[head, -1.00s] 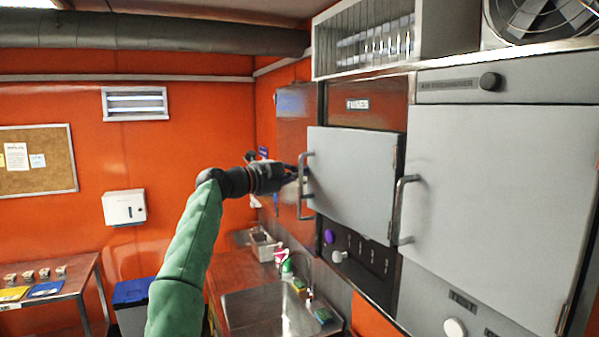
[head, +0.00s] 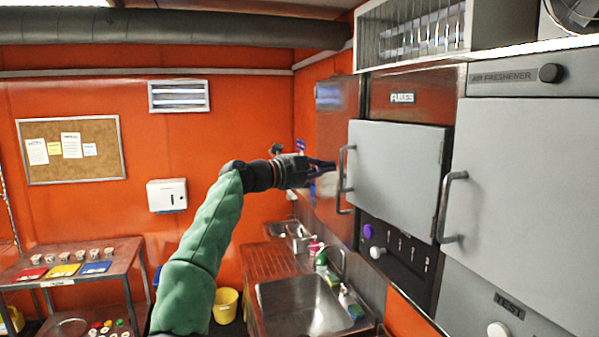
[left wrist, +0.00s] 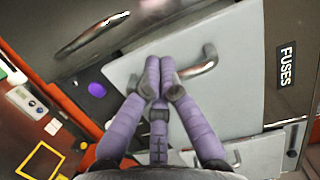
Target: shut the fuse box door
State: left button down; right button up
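The fuse box door (head: 398,178) is a pale grey panel under the FUSES label, with a metal bar handle (head: 346,180) on its left edge. It seems to stand ajar, with a dark strip along its hinged right side. My left gripper (head: 328,166) is just left of the handle. In the left wrist view the purple fingers of that gripper (left wrist: 161,66) are together in front of the door (left wrist: 200,100), beside the handle (left wrist: 205,62). I see nothing held between them; contact with the handle is unclear. My right gripper is out of view.
A larger grey cabinet door (head: 530,190) with its own handle is right of the fuse box. Below are a panel with knobs (head: 385,245) and a sink (head: 300,305). A side table (head: 70,262) stands at the left. Open space lies left of the door.

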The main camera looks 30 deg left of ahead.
pick_arm(q)
jog(key=s+a+m+t+y+b, duration=0.15)
jog(key=s+m+y, duration=0.25)
jog(key=s+m, duration=0.75)
jog(key=s+m+t+y+b, duration=0.1)
jog(key=s+m+y+b, duration=0.25)
jog(key=m, duration=1.55)
jog(key=w+d+p, duration=0.3)
jog(key=w+p, duration=0.2)
jog(key=w, duration=0.7)
jog(key=shift+w+f+y, duration=0.3)
jog(key=shift+y, duration=0.15)
